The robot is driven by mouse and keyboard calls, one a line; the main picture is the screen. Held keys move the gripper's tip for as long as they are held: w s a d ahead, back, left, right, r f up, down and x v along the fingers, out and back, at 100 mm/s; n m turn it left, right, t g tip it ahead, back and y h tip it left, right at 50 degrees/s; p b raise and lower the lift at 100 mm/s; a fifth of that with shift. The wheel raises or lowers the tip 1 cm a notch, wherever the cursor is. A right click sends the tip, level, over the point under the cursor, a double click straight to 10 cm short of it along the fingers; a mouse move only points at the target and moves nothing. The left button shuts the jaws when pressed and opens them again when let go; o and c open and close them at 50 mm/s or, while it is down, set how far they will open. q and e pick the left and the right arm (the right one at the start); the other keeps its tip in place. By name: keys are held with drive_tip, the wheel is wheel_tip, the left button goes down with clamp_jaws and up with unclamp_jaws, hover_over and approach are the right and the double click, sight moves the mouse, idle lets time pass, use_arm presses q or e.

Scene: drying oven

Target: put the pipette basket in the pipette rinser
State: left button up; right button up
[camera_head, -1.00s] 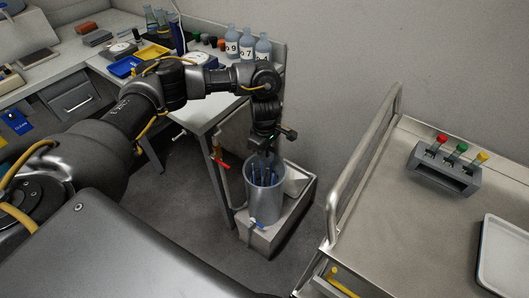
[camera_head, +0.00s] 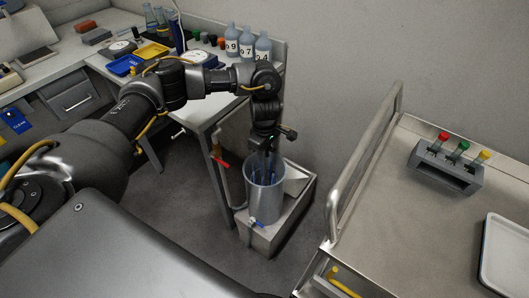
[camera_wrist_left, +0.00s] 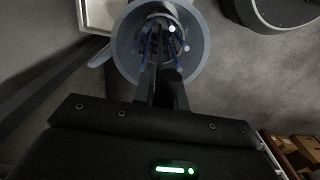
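The pipette rinser (camera_head: 264,205) is a grey open cylinder standing upright on a low pale stand. My left gripper (camera_head: 267,150) points down just above its mouth. The pipette basket (camera_head: 266,176), with blue-marked pipettes, shows inside the cylinder, partly hidden by the near wall and the gripper. In the left wrist view the fingers (camera_wrist_left: 161,82) are close together over the mouth and appear closed on the top of the basket (camera_wrist_left: 158,40). The rinser's rim (camera_wrist_left: 201,48) surrounds the basket there. Whether the basket touches the bottom is hidden. My right gripper is not in view.
A bench with bottles (camera_head: 247,45) and trays stands behind left, its corner near the rinser. A red-handled tap (camera_head: 220,162) is left of the rinser. A steel cart (camera_head: 400,235) with a rail and a test tube rack (camera_head: 445,172) stands to the right.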

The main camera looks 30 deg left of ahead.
use_arm(q)
drive_tip(key=o, duration=0.4)
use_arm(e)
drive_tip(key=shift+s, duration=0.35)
use_arm(q)
drive_tip(key=shift+r, duration=0.1)
wheel_tip(320, 180, up, 3)
drive_tip(key=shift+w+r+p, duration=0.1)
drive_tip(key=shift+w+p, duration=0.05)
drive_tip(key=shift+p, duration=0.7)
wheel_tip(320, 180, up, 10)
drive_tip(key=shift+f, duration=0.1)
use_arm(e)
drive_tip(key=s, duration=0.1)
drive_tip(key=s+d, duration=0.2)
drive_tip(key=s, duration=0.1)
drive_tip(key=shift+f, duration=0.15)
